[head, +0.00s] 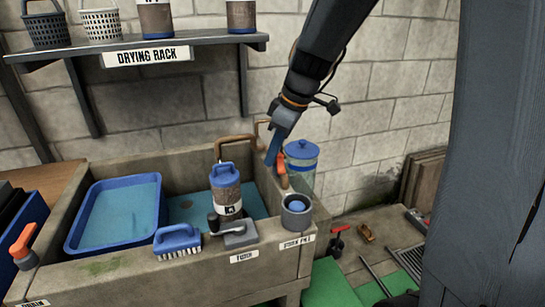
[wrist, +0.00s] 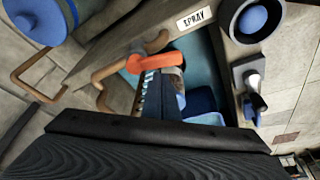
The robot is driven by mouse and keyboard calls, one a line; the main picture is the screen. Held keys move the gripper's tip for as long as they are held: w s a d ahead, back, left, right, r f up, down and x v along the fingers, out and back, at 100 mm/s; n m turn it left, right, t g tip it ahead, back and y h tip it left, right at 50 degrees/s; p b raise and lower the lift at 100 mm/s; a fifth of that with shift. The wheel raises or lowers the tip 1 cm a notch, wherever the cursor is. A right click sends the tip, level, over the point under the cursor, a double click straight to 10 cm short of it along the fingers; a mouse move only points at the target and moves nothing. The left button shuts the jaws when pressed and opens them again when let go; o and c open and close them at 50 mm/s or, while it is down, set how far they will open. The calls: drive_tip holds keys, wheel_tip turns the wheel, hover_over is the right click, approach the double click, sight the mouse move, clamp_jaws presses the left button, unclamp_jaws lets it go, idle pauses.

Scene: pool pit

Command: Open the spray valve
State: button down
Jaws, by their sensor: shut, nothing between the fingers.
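The spray valve has an orange lever (head: 281,168) at the right end of the stone sink, near a copper pipe (head: 236,139). In the wrist view the orange lever (wrist: 150,62) lies just beyond my fingertips, below the SPRAY label (wrist: 195,18). My gripper (head: 271,158) points down beside the lever, on its left in the head view. Its blue fingers are shut with nothing between them. The fingertips (wrist: 165,80) look very near the lever; I cannot tell whether they touch it. The valve's body is partly hidden by my fingers.
A blue-lidded jar (head: 302,160) stands close right of the lever. A grey cup (head: 296,212) sits on the front corner. A brown bottle (head: 227,190), a blue brush (head: 177,240) and a blue tub (head: 112,215) are at the sink. The drying rack (head: 135,42) is above left.

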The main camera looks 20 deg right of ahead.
drive_tip(key=shift+w+a, duration=0.1)
idle(0.3)
wheel_tip(320, 180, up, 10)
drive_tip(key=shift+a+f+p, duration=0.25)
drive_tip(key=shift+p, duration=0.05)
idle(0.3)
